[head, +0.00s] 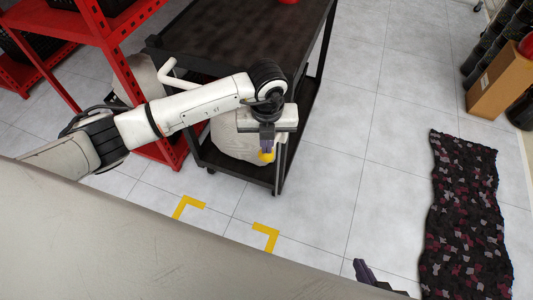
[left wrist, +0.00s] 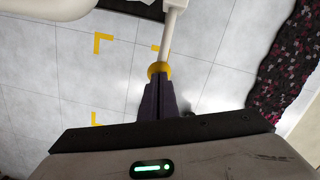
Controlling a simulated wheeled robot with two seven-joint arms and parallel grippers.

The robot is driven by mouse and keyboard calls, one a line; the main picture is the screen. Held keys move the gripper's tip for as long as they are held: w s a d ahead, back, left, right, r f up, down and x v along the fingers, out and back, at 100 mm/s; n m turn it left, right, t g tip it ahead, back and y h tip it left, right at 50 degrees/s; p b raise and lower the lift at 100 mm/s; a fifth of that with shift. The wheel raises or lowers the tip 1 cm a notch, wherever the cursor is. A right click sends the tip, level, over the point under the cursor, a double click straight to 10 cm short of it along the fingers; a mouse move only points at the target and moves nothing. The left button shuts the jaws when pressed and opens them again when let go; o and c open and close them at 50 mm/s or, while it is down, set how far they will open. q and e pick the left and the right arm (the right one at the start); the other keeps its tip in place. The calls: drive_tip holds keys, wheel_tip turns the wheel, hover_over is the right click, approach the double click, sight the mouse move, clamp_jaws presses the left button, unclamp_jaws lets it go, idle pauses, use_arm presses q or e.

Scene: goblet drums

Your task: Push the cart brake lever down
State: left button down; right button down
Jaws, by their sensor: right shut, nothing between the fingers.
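The brake lever is a pale rod with a yellow tip (head: 267,156), low at the front right corner of the black cart (head: 240,35). In the left wrist view, the yellow tip (left wrist: 159,68) is just beyond my left gripper's fingertips. My left gripper (head: 266,146) has its dark purple fingers together, pointing down at the tip. Its fingers (left wrist: 160,85) overlap the tip's near edge in the wrist view; I cannot tell if they touch. My right gripper (head: 362,268) shows only partly at the bottom edge, shut and empty, away from the cart.
A red shelf rack (head: 115,50) stands left of the cart. A pale, rounded sack-like thing (head: 232,140) sits on the cart's lower shelf. Yellow corner marks (head: 188,204) are on the tiled floor. A dark patterned rug (head: 463,215) and cardboard box (head: 500,80) are at right. Floor between is clear.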

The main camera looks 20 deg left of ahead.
sight(267, 155)
use_arm(q)
drive_tip(key=shift+w+f, duration=0.1)
drive_tip(key=shift+f, duration=0.5)
wheel_tip(267, 155, down, 4)
drive_tip(key=b, duration=0.4)
drive_tip(key=shift+f, duration=0.15)
drive_tip(key=shift+r+p, duration=0.2)
drive_tip(key=shift+p, duration=0.15)
drive_tip(key=s, duration=0.1)
drive_tip(key=s+p, duration=0.1)
drive_tip(key=s+d+p, duration=0.1)
drive_tip(key=shift+r, duration=0.4)
